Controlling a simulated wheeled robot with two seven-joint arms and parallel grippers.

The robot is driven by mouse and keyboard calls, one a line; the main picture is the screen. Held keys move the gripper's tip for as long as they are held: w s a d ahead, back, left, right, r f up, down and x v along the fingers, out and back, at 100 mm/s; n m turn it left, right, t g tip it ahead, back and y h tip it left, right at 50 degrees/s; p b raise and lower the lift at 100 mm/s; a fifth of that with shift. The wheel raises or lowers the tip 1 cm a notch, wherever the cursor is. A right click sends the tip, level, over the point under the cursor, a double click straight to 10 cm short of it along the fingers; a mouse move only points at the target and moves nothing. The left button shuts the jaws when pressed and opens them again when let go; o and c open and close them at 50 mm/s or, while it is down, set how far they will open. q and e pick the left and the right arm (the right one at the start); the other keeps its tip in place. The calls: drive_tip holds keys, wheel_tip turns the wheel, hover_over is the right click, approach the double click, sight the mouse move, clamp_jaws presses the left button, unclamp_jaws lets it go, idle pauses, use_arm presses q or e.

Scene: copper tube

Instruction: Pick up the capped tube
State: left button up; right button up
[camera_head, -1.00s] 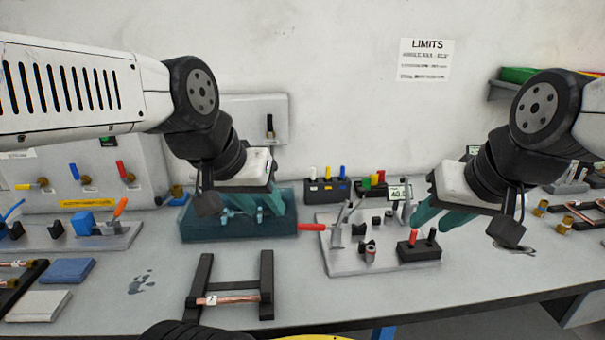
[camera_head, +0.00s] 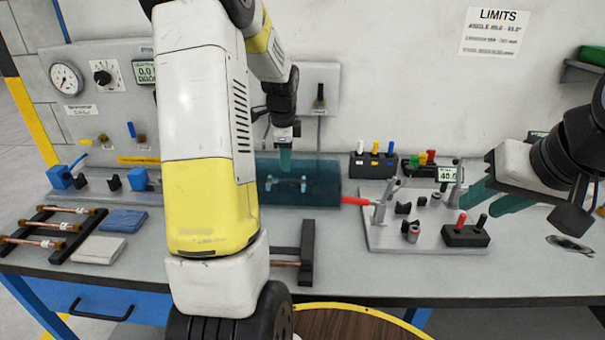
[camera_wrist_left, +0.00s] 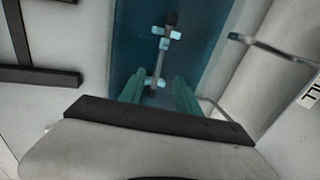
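A copper tube (camera_head: 286,263) lies across a black stand at the front middle of the bench; my left arm hides most of it, and I cannot see whether its ends are capped. More copper tubes (camera_head: 48,225) with brass-coloured ends lie on a black rack at the left. My left gripper (camera_head: 285,160) is over the teal see-through tank (camera_head: 330,190). In the left wrist view its two fingers (camera_wrist_left: 160,97) are apart with nothing between them, above a pale-blue fixture (camera_wrist_left: 159,50) inside the tank. My right gripper (camera_head: 490,200) is open and empty above the right of the bench.
A grey plate (camera_head: 385,235) with small clamps and a red handle stands right of the tank. A black block with red and black pegs (camera_head: 466,236) is at its right. Blue and grey pads (camera_head: 123,220) lie at the left. A round wooden top (camera_head: 345,325) is at the front.

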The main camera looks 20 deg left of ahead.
sight(290, 181)
use_arm(q)
drive_tip(key=x, duration=0.7)
drive_tip(key=shift+d+f, duration=0.1)
drive_tip(key=shift+d, duration=0.25)
drive_tip(key=shift+w+f, duration=0.2)
drive_tip(key=shift+f, duration=0.35)
clamp_jaws()
